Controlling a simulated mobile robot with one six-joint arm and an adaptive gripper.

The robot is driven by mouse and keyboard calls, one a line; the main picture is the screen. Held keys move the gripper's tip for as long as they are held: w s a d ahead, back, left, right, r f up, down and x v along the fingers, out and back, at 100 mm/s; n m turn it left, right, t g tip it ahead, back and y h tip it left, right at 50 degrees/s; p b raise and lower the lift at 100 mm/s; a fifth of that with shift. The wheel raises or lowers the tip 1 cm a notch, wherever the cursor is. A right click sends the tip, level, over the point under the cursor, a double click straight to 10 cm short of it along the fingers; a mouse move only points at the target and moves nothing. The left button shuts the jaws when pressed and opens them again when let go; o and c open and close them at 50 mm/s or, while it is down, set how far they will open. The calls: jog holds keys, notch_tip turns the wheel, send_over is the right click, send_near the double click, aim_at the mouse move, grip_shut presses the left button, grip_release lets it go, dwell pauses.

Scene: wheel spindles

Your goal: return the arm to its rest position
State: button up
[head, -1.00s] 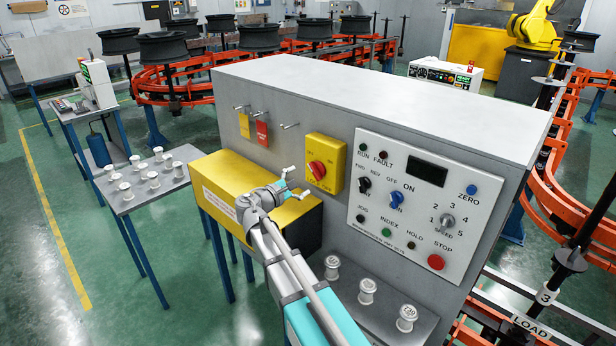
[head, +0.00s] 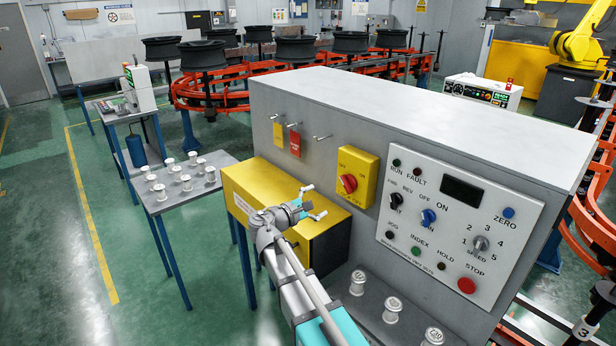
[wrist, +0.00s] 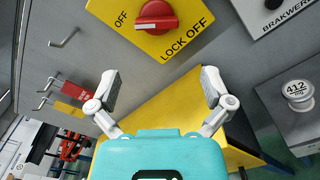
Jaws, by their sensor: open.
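My gripper (head: 312,203) is open and empty in the head view, in front of the grey control cabinet (head: 420,112) and above the yellow box (head: 232,192). In the wrist view its two fingers (wrist: 160,90) stand wide apart with nothing between them. Beyond them in the wrist view is the yellow lockout plate with a red rotary switch (wrist: 156,16). The same switch (head: 348,184) shows in the head view, to the upper right of my gripper. The fingers appear apart from the plate.
Several more (head: 176,173) stand on a small table at left. Red and yellow tags (head: 294,144) hang on cabinet pegs. The button panel (head: 455,220) is at right. Green floor (head: 60,270) is open at left.

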jog(key=s+d+f+m+g+y, duration=0.4)
jog(key=s+d+f+m+g, duration=0.25)
jog(key=s+d+f, duration=0.35)
jog(key=s+a+f+m+g+y, duration=0.2)
jog(key=s+f+m+g+y, duration=0.2)
jog(key=s+f+m+y, duration=0.4)
jog(key=s+m+y, duration=0.1)
jog(key=s+y, duration=0.1)
jog(key=s, duration=0.1)
jog(key=shift+s+f+m, duration=0.25)
jog(key=shift+m, duration=0.1)
